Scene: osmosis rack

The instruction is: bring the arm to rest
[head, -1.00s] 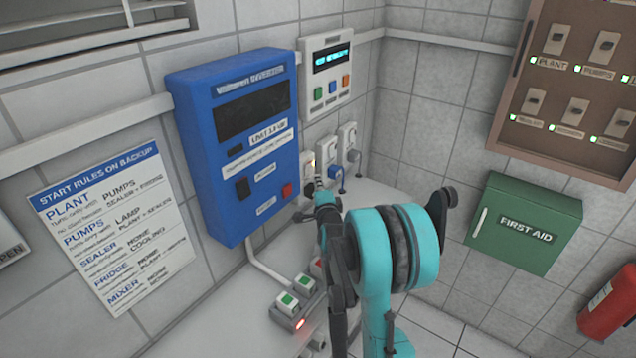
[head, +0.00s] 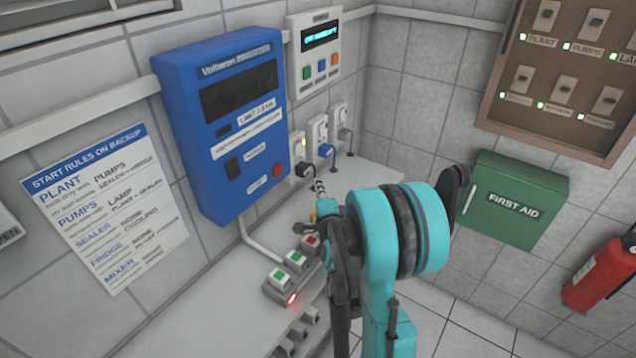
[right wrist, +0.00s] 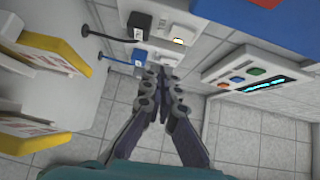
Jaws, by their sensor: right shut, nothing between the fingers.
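My right arm, teal and dark grey, rises from the bottom of the head view. Its right gripper (head: 319,188) is shut and empty, just below and in front of the wall sockets. In the right wrist view the closed fingers (right wrist: 162,74) point up the picture toward the sockets, holding nothing. A black plug (head: 305,170) sits in the left socket, a blue plug (head: 326,151) in the middle one and a grey plug (head: 345,134) in the right one. Whether the fingertips touch anything is hard to tell; they look apart. My left gripper is not in view.
A blue voltage box (head: 222,130) and a small white panel (head: 320,62) hang on the wall. A power strip (head: 286,282) with green and red switches lies on the counter (head: 215,318). A green first aid box (head: 515,202), switch board (head: 490,118) and extinguisher (head: 603,266) are at right.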

